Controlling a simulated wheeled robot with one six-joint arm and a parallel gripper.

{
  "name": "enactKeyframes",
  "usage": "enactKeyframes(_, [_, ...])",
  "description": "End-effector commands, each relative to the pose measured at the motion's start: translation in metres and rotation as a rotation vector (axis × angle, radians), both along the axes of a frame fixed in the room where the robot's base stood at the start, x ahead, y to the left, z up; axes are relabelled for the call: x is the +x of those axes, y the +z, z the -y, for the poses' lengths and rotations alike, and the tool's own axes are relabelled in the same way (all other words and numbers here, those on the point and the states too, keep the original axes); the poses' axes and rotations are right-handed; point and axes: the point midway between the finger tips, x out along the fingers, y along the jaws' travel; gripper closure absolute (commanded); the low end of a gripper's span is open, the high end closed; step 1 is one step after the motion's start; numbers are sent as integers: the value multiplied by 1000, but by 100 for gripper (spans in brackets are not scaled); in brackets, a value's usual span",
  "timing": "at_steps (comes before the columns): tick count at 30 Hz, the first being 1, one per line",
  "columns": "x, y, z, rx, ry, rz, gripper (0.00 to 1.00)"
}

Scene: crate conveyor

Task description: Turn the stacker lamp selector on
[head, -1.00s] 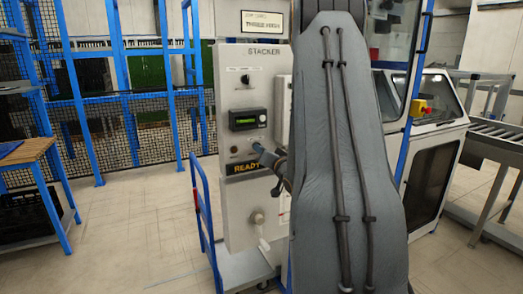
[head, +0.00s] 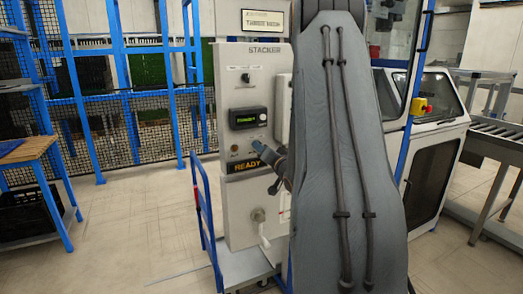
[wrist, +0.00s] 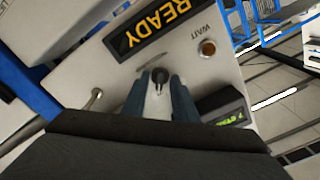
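The grey stacker panel (head: 231,205) stands in the middle of the head view. In the wrist view, a small dark selector knob (wrist: 160,76) sits on the panel between the READY sign (wrist: 158,27) and the green-lit display (wrist: 228,112). My gripper (wrist: 159,80) has its blue fingers on either side of this knob, with gaps visible on both sides. In the head view my gripper (head: 256,146) is at the panel, just above the READY sign, and hides the knob. The knob's exact setting is hard to read.
A brown round WAIT lamp (wrist: 208,47) is close beside the knob. Another black knob (head: 245,77) is higher on the panel. The floor at left is open.

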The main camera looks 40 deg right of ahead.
Motion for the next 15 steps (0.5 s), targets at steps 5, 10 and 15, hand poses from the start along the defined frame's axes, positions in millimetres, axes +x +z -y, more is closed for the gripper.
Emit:
enactKeyframes(5, [0,0,0,0,0,0,73])
enactKeyframes(10, [-3,0,0,-1,-1,1,73])
enactKeyframes(15, [-23,-1,-4,0,-3,1,73])
